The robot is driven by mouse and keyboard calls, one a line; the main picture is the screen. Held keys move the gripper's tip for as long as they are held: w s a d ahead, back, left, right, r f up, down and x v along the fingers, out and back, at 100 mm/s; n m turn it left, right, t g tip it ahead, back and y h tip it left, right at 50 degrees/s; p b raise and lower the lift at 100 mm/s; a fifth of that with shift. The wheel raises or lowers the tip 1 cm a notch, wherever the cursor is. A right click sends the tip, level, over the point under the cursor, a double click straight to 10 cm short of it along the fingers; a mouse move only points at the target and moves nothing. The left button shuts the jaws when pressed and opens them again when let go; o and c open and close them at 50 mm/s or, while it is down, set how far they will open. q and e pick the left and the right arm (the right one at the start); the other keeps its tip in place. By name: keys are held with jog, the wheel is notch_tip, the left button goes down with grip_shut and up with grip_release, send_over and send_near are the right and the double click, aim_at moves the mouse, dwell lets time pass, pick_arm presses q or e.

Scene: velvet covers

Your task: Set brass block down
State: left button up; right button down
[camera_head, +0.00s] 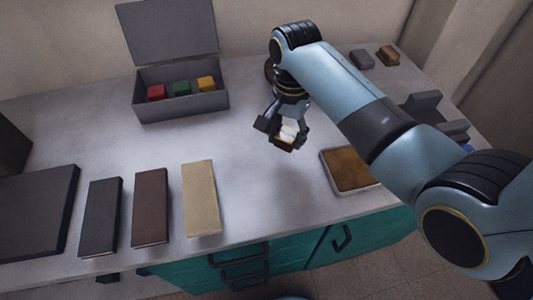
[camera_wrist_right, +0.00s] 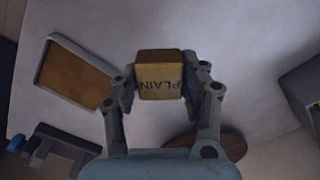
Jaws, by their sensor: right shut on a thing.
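The brass block (camera_head: 284,144) is held in my right gripper (camera_head: 282,136), above the pale table (camera_head: 240,140) between the open grey box and the wood-floored tray. In the right wrist view the block (camera_wrist_right: 160,74) sits between the two fingers of my right gripper (camera_wrist_right: 160,85), and its near face carries the word PLAIN, seen upside down. I cannot tell exactly how high it is above the table. My left gripper is not in view.
An open grey box (camera_head: 182,103) holds red, green and yellow blocks. A tray (camera_head: 326,165) with a brown inside lies near the front edge. Several book-like slabs (camera_head: 151,206) lie at the left front. A round brown piece (camera_wrist_right: 215,146) shows in the wrist view. The table's middle is clear.

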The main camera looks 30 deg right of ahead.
aim_at(272, 165)
jog(key=a+f, duration=0.2)
jog(key=a, duration=0.1)
jog(key=shift+w+a, duration=0.15)
jog(key=shift+a, duration=0.1)
jog(key=shift+a+f, duration=0.1)
jog(key=shift+f, duration=0.15)
notch_tip(272, 165, down, 3)
jog(key=shift+f, duration=0.5)
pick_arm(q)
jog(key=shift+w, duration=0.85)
pick_arm(e)
jog(key=c, duration=0.7)
grip_release()
